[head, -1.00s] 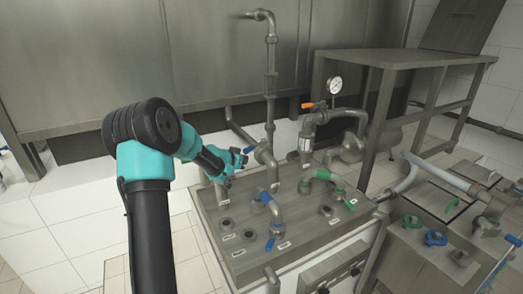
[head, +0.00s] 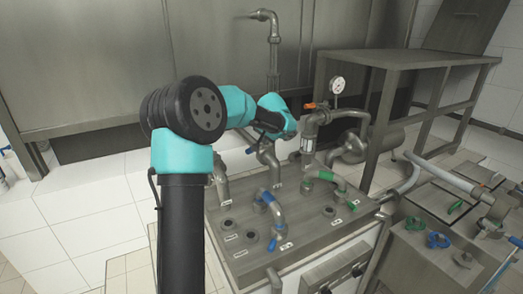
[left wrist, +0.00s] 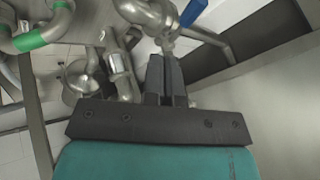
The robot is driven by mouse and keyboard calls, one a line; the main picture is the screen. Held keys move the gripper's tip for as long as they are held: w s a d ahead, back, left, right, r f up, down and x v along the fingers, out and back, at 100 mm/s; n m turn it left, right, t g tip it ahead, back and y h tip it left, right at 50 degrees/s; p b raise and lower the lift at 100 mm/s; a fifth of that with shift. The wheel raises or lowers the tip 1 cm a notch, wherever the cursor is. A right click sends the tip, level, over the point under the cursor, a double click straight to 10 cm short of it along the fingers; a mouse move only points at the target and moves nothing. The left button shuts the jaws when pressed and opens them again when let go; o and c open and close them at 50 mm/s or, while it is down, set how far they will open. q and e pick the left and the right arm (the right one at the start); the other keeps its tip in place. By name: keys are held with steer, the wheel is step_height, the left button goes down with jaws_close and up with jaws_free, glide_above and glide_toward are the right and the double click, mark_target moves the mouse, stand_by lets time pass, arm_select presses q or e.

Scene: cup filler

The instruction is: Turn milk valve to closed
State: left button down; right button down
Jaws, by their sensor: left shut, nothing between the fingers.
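Which valve is the milk valve I cannot tell, because the labels are too small to read. A blue valve handle (head: 251,150) sits on the back left pipe of the metal panel (head: 240,265). In the left wrist view a blue handle (left wrist: 193,12) shows at the top, just beyond and right of my fingertips. My right gripper is not in view.
A pipe with a green band (head: 325,177) and a bent pipe with a blue band (head: 273,205) stand on the panel. A pressure gauge (head: 337,85) rises behind. A metal table (head: 405,57) stands at right. The white tiled floor at left is clear.

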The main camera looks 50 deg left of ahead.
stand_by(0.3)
arm_select(q)
steer(key=w+a+f, duration=0.2)
steer(key=a+f, duration=0.6)
steer(key=f, duration=0.1)
steer(key=shift+w+a, duration=0.3)
steer(key=shift+s+a+f, duration=0.1)
steer(key=shift+s+a, duration=0.15)
steer(key=shift+a, duration=0.9)
steer(key=shift+s+a, duration=0.25)
steer(key=shift+a, duration=0.85)
steer(key=shift+d, duration=0.1)
